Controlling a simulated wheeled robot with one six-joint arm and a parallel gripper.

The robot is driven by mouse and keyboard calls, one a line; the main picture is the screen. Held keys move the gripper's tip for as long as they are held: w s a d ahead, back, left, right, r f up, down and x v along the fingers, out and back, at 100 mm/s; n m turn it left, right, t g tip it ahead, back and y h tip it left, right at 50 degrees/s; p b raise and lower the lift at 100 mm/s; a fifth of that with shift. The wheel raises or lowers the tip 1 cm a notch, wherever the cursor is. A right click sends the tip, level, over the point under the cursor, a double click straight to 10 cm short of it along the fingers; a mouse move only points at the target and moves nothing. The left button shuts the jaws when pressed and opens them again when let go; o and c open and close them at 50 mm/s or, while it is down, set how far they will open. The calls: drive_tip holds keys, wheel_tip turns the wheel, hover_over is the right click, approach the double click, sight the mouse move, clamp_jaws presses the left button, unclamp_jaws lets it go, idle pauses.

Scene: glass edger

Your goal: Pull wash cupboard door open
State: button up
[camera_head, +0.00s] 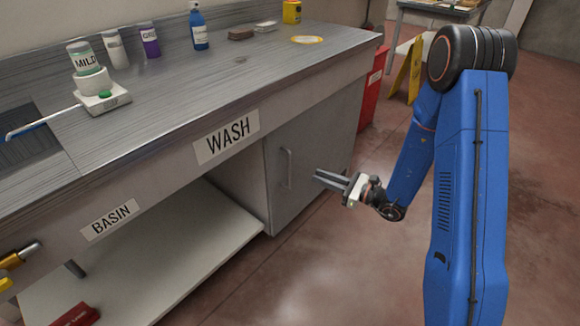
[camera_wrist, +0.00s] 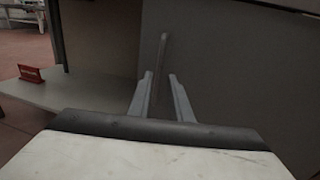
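The wash cupboard door (camera_head: 318,150) is a grey panel under the counter, right of the open shelf, and looks closed. Its vertical bar handle (camera_head: 287,168) is near the door's left edge. The WASH label (camera_head: 226,137) is on the counter front above. My gripper (camera_head: 318,178) is in front of the door, to the right of the handle in the head view. In the wrist view the fingers (camera_wrist: 160,95) are apart, with the handle (camera_wrist: 162,52) upright beyond and between their tips. The gripper looks open and empty; I see no contact with the handle.
An open lower shelf (camera_head: 165,262) lies left of the door, holding a red block (camera_head: 76,316). The counter (camera_head: 220,75) overhangs above, with bottles on it. A red bin (camera_head: 374,85) and yellow floor sign (camera_head: 408,70) stand behind. Floor before the door is clear.

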drive_tip(key=x, duration=1.3)
drive_tip(key=shift+c, duration=0.4)
drive_tip(key=shift+s, duration=0.1)
clamp_jaws()
